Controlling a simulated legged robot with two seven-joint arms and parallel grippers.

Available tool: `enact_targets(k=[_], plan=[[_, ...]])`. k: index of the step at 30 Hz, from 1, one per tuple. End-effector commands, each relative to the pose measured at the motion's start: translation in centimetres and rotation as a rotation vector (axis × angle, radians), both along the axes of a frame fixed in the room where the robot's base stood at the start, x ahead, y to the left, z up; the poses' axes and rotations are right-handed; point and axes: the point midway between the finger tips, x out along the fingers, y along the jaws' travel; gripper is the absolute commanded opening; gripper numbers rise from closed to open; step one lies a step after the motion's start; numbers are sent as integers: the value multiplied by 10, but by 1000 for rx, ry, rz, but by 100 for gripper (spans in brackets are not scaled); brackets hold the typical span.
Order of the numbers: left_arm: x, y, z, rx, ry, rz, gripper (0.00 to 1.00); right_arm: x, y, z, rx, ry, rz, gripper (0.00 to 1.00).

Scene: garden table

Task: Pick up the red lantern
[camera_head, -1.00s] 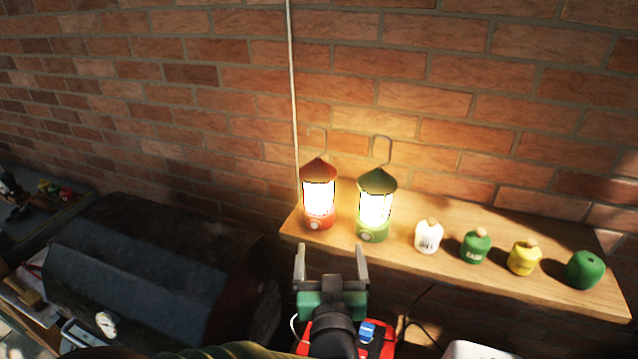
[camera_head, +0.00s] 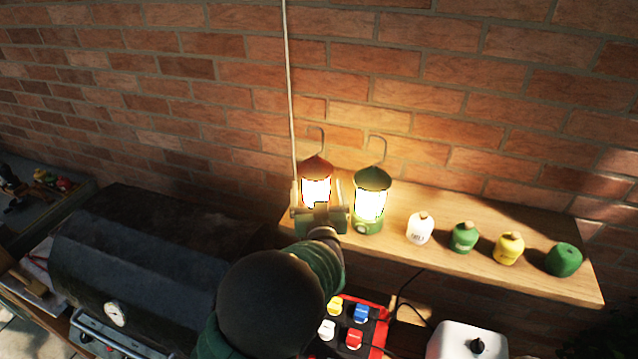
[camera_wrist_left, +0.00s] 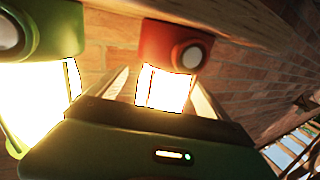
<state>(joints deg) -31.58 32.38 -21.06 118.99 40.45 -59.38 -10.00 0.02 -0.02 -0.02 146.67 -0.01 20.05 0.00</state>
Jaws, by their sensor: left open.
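The red lantern (camera_head: 316,168) is lit and stands upright at the left end of the wooden shelf (camera_head: 465,220). Its hook stands above its red cap; my gripper hides its lower part in the head view. My left gripper (camera_head: 320,192) is open right in front of it. In the left wrist view, which is upside down, the red lantern (camera_wrist_left: 172,46) shows between the two fingers of the left gripper (camera_wrist_left: 161,88), its glowing glass partly behind the gripper body. I cannot tell whether the fingers touch it. My right gripper is not in view.
A lit green lantern (camera_head: 372,180) stands close on the right. White (camera_head: 420,230), green (camera_head: 464,238) and yellow (camera_head: 509,249) canisters and a round green object (camera_head: 563,259) line the shelf. A brick wall is behind; a dark grill (camera_head: 135,270) stands lower left.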

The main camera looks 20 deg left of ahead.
Motion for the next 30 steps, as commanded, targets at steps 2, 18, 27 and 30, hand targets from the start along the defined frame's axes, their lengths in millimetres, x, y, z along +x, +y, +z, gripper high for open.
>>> enact_targets(k=[2, 18, 27, 30], plan=[[2, 1, -1, 1, 1, -1, 89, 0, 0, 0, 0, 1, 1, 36], [1, -3, 0, 2, 0, -1, 35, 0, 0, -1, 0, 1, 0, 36], [1, -1, 2, 2, -5, -1, 0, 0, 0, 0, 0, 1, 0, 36], [1, -1, 2, 2, -5, -1, 0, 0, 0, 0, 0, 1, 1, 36]])
